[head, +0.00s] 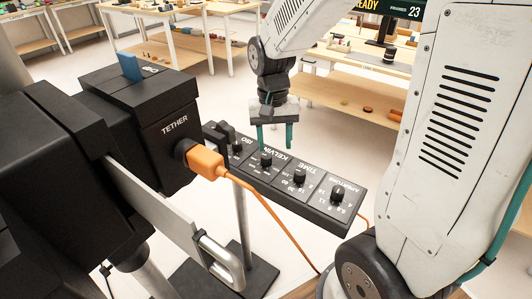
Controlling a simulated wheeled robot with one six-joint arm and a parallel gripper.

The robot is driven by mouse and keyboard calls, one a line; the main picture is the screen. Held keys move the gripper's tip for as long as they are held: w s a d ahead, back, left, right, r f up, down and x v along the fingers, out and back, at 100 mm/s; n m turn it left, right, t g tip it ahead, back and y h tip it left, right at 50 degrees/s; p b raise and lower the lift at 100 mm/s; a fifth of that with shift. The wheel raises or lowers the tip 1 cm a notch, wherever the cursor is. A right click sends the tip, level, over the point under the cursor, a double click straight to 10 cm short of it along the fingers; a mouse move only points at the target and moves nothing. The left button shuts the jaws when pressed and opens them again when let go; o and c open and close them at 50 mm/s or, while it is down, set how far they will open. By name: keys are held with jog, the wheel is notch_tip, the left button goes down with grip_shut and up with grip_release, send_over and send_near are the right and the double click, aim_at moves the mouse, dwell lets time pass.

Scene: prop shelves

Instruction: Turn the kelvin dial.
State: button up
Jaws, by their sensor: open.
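The kelvin dial (266,159) is a small black knob on a dark control panel (318,214), beside the printed word KELVIN. Its pointer angle is too small to read. My gripper (275,147) points down with its two teal fingers apart and nothing held between them. The fingertips show just above and behind the kelvin dial in the head view. I cannot tell whether they touch the dial or the panel.
The time dial (299,177) and aperture dial (337,194) sit to the right on the same panel. A black TETHER box (165,135) with an orange plug (205,162) and cable stands close on the left. Tables (185,18) with props stand behind.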

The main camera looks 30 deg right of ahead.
jog(key=m+t, duration=0.1)
jog(key=m, duration=0.1)
send_over(267, 155)
jog(key=shift+f, duration=0.35)
jog(key=shift+m, duration=0.3)
notch_tip(267, 155, down, 8)
jog(key=shift+r, duration=0.15)
jog(key=shift+c, duration=0.3)
jog(key=c, duration=0.9)
